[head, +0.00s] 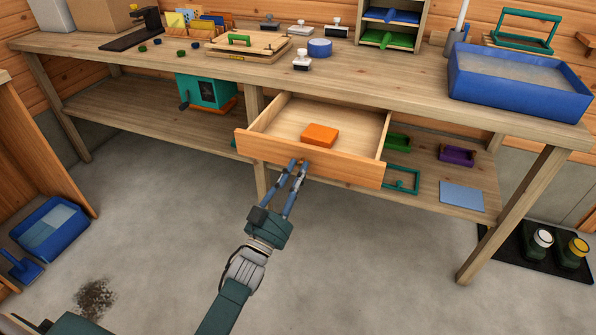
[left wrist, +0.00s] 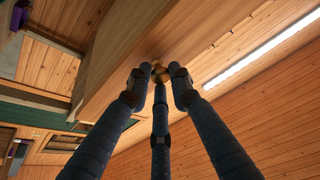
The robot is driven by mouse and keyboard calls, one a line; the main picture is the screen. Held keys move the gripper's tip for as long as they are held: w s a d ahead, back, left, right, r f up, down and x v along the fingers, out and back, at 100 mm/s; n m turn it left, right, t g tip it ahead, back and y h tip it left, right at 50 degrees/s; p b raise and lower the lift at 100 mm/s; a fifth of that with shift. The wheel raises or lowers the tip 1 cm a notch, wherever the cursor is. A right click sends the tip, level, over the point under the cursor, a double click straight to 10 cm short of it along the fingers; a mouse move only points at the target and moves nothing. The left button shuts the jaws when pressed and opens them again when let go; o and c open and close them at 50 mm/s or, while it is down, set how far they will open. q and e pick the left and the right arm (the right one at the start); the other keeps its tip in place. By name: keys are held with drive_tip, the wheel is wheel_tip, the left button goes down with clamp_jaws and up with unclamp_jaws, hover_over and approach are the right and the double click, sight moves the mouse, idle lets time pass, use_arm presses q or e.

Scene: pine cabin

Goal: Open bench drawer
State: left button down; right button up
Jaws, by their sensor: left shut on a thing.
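The bench drawer (head: 275,157) is pulled out from under the worktop in the head view, with its inside showing. An orange block (head: 319,135) lies in it. My left gripper (head: 299,163) is at the middle of the drawer front, shut on the drawer's knob. In the left wrist view the fingers (left wrist: 159,80) close around the small brass-coloured knob (left wrist: 160,68), below the wooden drawer front (left wrist: 140,50). The knob is mostly hidden by the fingers in the head view. My right gripper is not in view.
The workbench (head: 400,75) carries a blue tray (head: 520,85), a board with a green handle (head: 249,45) and stamps. On the lower shelf stand a teal box (head: 207,92) and a purple bin (head: 456,155). The floor before the drawer is clear; a dark stain (head: 94,298) marks it at left.

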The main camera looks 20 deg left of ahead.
use_arm(q)
drive_tip(key=shift+a+f, duration=0.15)
drive_tip(key=shift+f, duration=0.1)
drive_tip(key=c, duration=1.6)
unclamp_jaws()
drive_tip(key=v, duration=1.2)
drive_tip(key=shift+r, duration=0.1)
